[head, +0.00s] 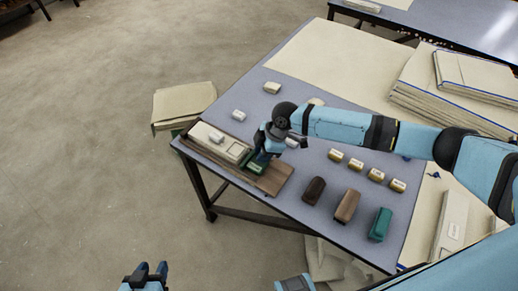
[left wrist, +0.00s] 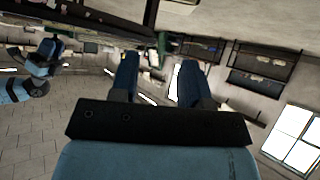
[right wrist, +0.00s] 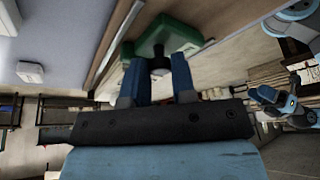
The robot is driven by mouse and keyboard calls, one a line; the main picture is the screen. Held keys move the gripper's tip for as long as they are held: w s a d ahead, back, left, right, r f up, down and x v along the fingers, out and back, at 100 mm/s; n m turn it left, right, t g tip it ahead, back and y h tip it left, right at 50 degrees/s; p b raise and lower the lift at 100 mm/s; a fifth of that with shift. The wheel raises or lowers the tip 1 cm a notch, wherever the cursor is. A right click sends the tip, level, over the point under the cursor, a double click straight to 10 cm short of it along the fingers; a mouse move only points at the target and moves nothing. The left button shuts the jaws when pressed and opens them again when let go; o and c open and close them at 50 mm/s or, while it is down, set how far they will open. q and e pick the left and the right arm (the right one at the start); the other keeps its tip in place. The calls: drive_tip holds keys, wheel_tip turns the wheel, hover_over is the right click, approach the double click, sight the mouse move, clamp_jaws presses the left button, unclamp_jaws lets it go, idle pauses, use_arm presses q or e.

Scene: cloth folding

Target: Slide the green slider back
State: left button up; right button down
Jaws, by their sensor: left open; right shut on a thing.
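The green slider (head: 256,167) sits on a wooden track (head: 274,181) near the left corner of the table in the head view. My right gripper (head: 264,157) comes down over it and is shut on it. In the right wrist view the green slider (right wrist: 163,38) shows beyond the fingertips of my right gripper (right wrist: 158,66), which close on its upper part. My left gripper (head: 150,270) is open and empty, low in the head view, away from the table. Its two spread fingers also show in the left wrist view (left wrist: 158,75).
A cream block (head: 222,147) lies on the track's left part. Dark, brown and teal blocks (head: 380,224) stand at the table's front right, with several small labelled blocks (head: 356,164) behind. Cloth stacks (head: 455,85) lie at the right. A cream-topped stool (head: 183,103) stands left of the table.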

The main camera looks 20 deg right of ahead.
drive_tip(key=s+d+p, duration=0.1)
drive_tip(key=s+d, duration=0.1)
drive_tip(key=s+d+p, duration=0.2)
drive_tip(key=s, duration=0.1)
drive_tip(key=shift+r, duration=0.2)
drive_tip(key=shift+s+d, duration=0.15)
drive_tip(key=shift+s, duration=0.15)
drive_tip(key=shift+f, duration=0.25)
drive_tip(key=c, duration=1.1)
unclamp_jaws()
drive_tip(key=shift+s+d, duration=0.1)
drive_tip(key=shift+o, duration=0.8)
drive_tip(key=shift+r, duration=0.1)
